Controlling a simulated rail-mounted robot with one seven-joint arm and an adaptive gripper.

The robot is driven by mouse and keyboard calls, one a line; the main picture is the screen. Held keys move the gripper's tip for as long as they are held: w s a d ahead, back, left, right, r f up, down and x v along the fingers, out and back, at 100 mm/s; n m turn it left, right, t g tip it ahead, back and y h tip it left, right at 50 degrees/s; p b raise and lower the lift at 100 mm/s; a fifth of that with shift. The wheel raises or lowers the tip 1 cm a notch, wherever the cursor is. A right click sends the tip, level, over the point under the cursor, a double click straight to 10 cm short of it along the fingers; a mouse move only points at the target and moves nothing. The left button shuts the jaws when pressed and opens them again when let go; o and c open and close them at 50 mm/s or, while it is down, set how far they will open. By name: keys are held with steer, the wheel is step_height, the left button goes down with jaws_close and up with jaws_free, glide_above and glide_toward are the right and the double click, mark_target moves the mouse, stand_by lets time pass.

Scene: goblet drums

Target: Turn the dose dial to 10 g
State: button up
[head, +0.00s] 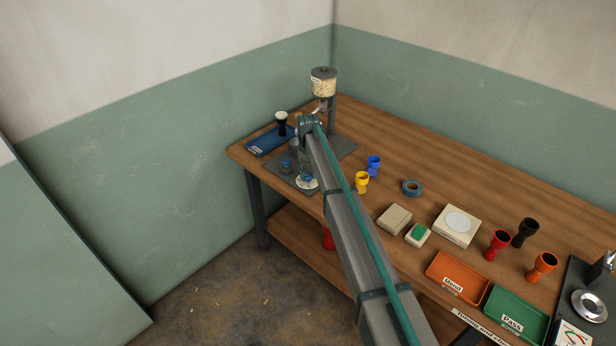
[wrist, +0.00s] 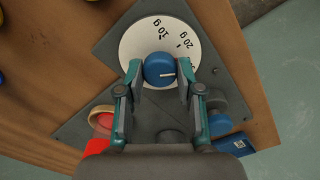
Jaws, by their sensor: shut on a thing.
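The dose dial's blue knob (wrist: 158,68) sits in the middle of a round white scale plate (wrist: 132,42) in the wrist view. My gripper (wrist: 160,72) has one finger on each side of the knob and is shut on it. The knob's pale pointer line points right, toward the right finger. A marking at the right edge is partly hidden by the finger. In the head view, my arm partly covers the white scale plate (head: 308,183).
The dial is on a grey base plate (wrist: 112,52) on the wooden table (head: 400,150). A hopper (head: 323,82) stands behind. A blue tray (head: 266,141) lies left.

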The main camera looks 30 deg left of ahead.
steer(key=n+b, duration=0.2)
steer(key=n, duration=0.2)
steer(key=shift+f+n, duration=0.1)
steer(key=shift+n, duration=0.3)
steer(key=n+b, duration=0.2)
steer(key=n, duration=0.1)
steer(key=shift+n, duration=0.3)
steer(key=n+b, duration=0.1)
steer(key=n, duration=0.3)
steer(key=shift+n+b, duration=0.65)
steer(key=shift+n, duration=1.25)
steer(key=o, duration=1.2)
steer(key=shift+r, duration=0.2)
